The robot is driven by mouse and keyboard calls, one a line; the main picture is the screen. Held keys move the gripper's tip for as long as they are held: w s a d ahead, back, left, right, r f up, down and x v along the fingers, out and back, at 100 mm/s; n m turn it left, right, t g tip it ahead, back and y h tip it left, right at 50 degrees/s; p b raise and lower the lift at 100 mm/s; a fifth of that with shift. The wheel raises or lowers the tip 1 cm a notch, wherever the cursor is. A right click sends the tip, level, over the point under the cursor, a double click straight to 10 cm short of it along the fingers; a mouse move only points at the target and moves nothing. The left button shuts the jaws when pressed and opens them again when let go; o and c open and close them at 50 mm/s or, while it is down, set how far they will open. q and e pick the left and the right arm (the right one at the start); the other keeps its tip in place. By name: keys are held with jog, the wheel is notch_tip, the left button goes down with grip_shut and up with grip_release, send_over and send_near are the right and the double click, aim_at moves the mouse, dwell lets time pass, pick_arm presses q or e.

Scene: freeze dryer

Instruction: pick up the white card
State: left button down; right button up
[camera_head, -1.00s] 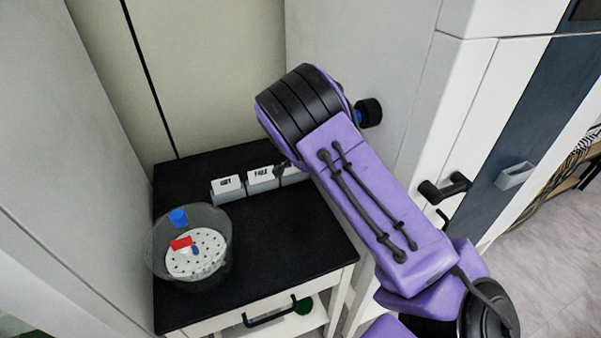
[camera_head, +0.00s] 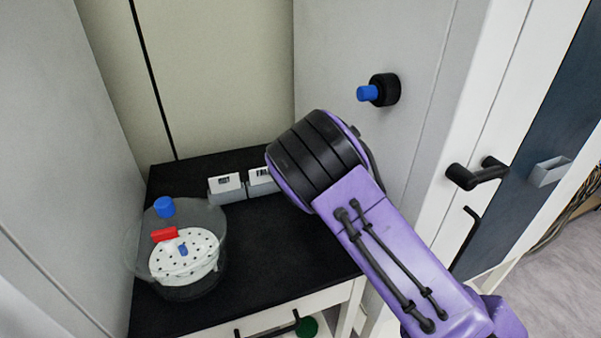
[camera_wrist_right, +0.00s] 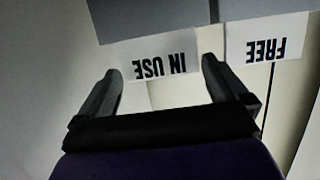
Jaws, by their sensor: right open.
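In the right wrist view, a white card lettered IN USE (camera_wrist_right: 160,55) appears upside down between the fingers of my right gripper (camera_wrist_right: 160,68). The gripper is open; I cannot tell how deep the card lies between the fingers. A white card lettered FREE (camera_wrist_right: 266,42) is beside it, outside the right-hand finger. In the head view, two white cards (camera_head: 227,181) (camera_head: 261,176) stand in small grey holders at the back of the black tabletop. My purple right arm hides the space to their right and the right gripper itself. My left gripper is not in view.
A clear round vessel (camera_head: 212,215) with a perforated white disc, red piece and blue knob stands on the black tabletop (camera_head: 260,250). Grey walls close in left and right. A blue-black knob (camera_head: 380,90), a black door handle (camera_head: 476,173) and a grey slot (camera_head: 549,172) stick out at right.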

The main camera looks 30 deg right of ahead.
jog(key=x, duration=0.4)
jog(key=shift+w+d+r, duration=0.15)
jog(key=shift+w, duration=0.05)
jog(key=shift+s, duration=0.1)
jog(key=c, duration=0.6)
jog(key=shift+c, duration=0.2)
notch_tip(320, 180, up, 18)
jog(key=p, duration=1.6)
jog(key=shift+o, duration=1.2)
jog(key=c, duration=0.5)
